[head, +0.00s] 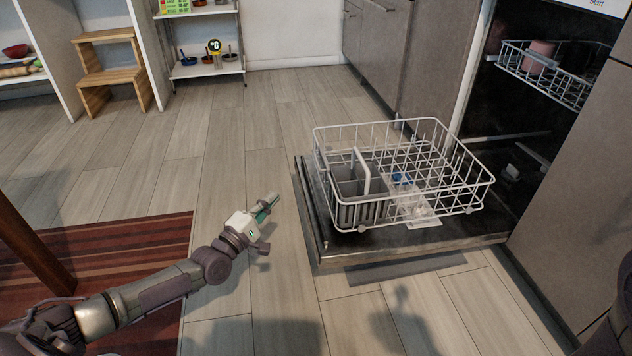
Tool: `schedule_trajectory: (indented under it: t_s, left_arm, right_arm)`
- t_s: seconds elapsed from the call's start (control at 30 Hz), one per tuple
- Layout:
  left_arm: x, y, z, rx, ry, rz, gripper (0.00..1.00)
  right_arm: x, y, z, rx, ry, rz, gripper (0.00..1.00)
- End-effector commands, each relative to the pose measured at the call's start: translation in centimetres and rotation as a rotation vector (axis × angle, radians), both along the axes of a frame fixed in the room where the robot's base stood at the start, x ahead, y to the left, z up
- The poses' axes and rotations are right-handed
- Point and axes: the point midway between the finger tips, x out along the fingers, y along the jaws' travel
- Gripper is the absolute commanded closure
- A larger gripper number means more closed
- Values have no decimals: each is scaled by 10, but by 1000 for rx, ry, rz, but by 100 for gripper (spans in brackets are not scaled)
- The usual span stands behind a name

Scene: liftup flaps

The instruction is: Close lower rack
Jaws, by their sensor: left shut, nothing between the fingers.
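The lower rack (462,196) is a white wire basket, pulled out over the open dishwasher door (312,218), which lies flat. A grey cutlery holder (358,212) stands at its near left side, and small clear and blue items sit beside the holder. My left gripper (272,200) is shut and empty, to the left of the door and apart from the rack, with its fingers pointing toward the rack. My right gripper is not in view.
The upper rack (543,72) holds a pink cup (538,56) inside the dishwasher. Cabinets (378,45) stand behind. A wooden step stool (110,72) and a shelf (207,68) are at the back left. A striped rug (125,258) and a wooden table leg are at left. Bare floor surrounds my left gripper.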

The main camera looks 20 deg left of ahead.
Motion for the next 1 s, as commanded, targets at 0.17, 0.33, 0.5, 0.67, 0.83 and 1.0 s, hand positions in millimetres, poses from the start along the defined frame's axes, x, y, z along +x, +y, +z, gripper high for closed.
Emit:
schedule_trajectory:
  t_s: [0.17, 0.33, 0.5, 0.67, 0.83, 1.0]
  left_arm:
    - [22, -5, 2, -1, -7, -1, 100]
    - [57, -12, 4, 0, -6, -1, 100]
    - [92, -17, 9, 1, -6, 0, 100]
    - [107, -37, 18, -4, -2, -2, 100]
    - [115, -48, 22, 1, -1, -1, 100]
    - [117, -50, 22, 2, 0, -1, 100]
  right_arm:
    - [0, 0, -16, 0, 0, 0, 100]
    - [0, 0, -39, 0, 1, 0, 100]
    - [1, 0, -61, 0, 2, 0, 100]
    - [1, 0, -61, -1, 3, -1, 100]
    - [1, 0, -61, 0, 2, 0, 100]
    - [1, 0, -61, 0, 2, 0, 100]
